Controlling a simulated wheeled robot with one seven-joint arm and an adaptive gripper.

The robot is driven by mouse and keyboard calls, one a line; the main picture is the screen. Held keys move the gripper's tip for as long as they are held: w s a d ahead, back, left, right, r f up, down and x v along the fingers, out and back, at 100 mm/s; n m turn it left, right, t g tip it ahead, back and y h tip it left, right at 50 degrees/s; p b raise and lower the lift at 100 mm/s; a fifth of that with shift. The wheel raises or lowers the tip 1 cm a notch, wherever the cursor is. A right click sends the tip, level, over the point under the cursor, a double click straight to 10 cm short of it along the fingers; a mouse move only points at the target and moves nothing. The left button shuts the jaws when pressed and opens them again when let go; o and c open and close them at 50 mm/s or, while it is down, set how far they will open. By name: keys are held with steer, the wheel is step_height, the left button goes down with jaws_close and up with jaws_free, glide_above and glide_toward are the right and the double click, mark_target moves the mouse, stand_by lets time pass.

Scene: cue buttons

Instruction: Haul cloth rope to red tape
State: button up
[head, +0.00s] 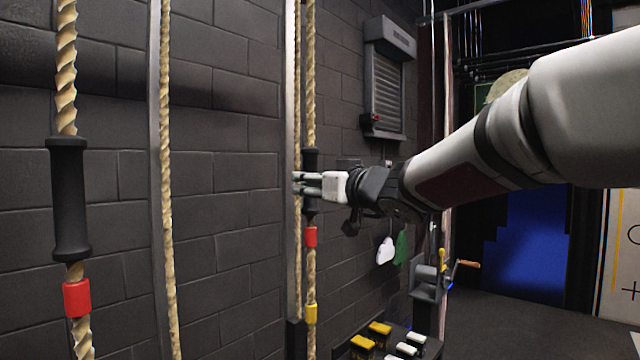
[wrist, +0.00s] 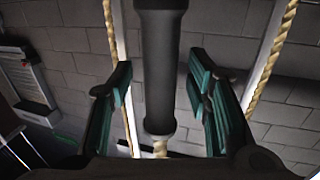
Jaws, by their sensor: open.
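A cloth rope (head: 311,98) hangs along the dark brick wall near the picture's middle, with a black cylindrical grip on it. A red tape band (head: 310,237) is on this rope below the grip, and a yellow band (head: 311,313) is lower. My gripper (head: 305,184) is level with this black grip. In the wrist view the black grip (wrist: 160,75) stands between the two teal-padded fingers of my gripper (wrist: 160,95). The fingers are open, with gaps on both sides of it. Part of the grip is hidden behind my gripper in the head view.
Another thick rope (head: 66,60) at the left has a black handle (head: 69,200) and a red band (head: 77,298). A thinner rope (head: 167,180) hangs between. A crank winch (head: 430,280), yellow and white blocks (head: 380,329) and a louvred wall box (head: 388,85) are to the right.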

steer(key=shift+w+a, duration=0.45)
steer(key=shift+w, duration=0.15)
steer(key=shift+c, duration=0.6)
jaws_close()
steer(key=shift+f, duration=0.25)
step_height(320, 180, down, 51)
steer(key=b, duration=3.9)
steer(key=shift+r, duration=0.2)
steer(key=shift+o, duration=0.6)
jaws_free()
